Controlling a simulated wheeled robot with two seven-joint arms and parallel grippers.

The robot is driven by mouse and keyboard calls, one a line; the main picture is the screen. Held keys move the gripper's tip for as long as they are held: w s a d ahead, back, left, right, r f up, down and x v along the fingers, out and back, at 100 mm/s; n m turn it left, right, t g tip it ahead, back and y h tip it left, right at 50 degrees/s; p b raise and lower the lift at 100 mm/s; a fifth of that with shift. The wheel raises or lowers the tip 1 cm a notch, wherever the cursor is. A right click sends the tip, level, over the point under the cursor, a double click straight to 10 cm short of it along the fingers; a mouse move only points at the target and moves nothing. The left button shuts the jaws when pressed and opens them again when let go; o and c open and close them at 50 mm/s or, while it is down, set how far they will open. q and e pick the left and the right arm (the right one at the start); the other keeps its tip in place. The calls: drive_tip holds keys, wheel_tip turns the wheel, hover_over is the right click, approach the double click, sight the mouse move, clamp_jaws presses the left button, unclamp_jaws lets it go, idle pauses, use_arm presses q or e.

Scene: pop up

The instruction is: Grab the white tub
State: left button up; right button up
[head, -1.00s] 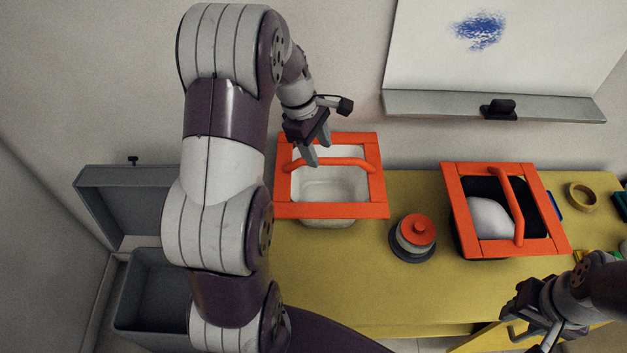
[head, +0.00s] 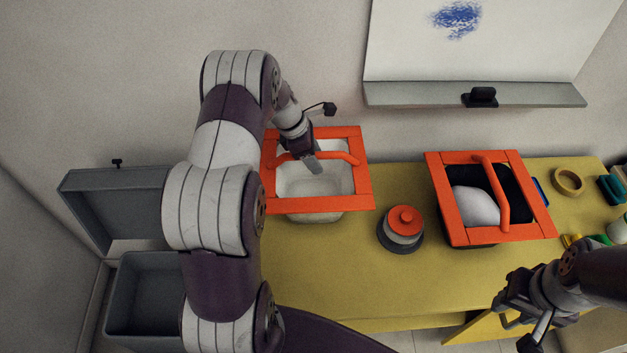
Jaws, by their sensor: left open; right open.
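The white tub (head: 312,216) sits on the yellow table under an orange square frame (head: 364,190) with an orange handle bar across it. Its white inside shows through the frame's opening and looks empty. My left gripper (head: 313,168) is at the frame's opening, by the handle bar, with its fingertips over the tub's inside. It is open and seems empty; whether it touches the bar or tub, I cannot tell. My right gripper (head: 504,312) is open and empty over the table's front right edge, far from the tub.
A second orange frame (head: 447,208) covers a dark container with a white rounded thing (head: 474,206). A round pot with an orange knob (head: 403,222) stands between. A tan ring (head: 568,181) lies right. A grey open box (head: 144,295) is left. The table's front middle is clear.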

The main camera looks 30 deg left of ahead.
use_arm(q)
drive_tip(key=shift+f, duration=0.2)
idle(0.5)
clamp_jaws()
